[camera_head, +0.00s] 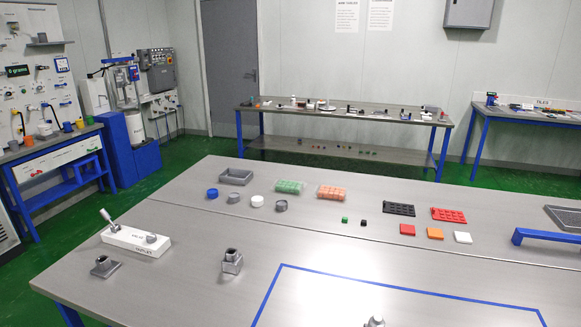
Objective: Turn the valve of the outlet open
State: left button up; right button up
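No valve that I can name for sure as the outlet's shows in the head view. At the back left a machine with a pale upright cylinder (136,127) stands at a blue cabinet (114,143); any tap or outlet on it is too small to tell. Neither of my grippers is in view.
The large grey table (200,285) fills the foreground, with grey fittings (232,261), small caps, trays and coloured tiles on it. A blue outline (262,304) marks its front right. A long bench (340,113) stands behind. Green floor lies open left of the table.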

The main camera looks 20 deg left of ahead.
aim_at(151, 238)
jog(key=u, duration=1.8)
